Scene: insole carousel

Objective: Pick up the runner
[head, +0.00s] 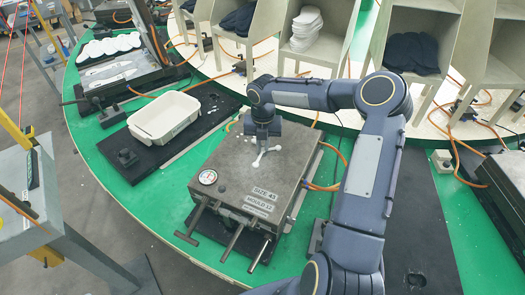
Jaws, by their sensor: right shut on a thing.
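The runner (264,155) is a small white branched piece. It shows at the tip of my right gripper (262,142), over the top of the grey mould block (225,157). My right arm reaches in from the lower right and bends over, so the gripper points down. The gripper is shut on the runner. I cannot tell whether the runner still touches the mould top. My left gripper is not in view.
A white bin (163,134) stands on a black plate left of the mould. Handles (233,242) stick out of the mould's front. Bins with dark and white insoles (305,28) line the back. White insoles (110,45) lie at the upper left. Orange hoses cross the green table (112,160).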

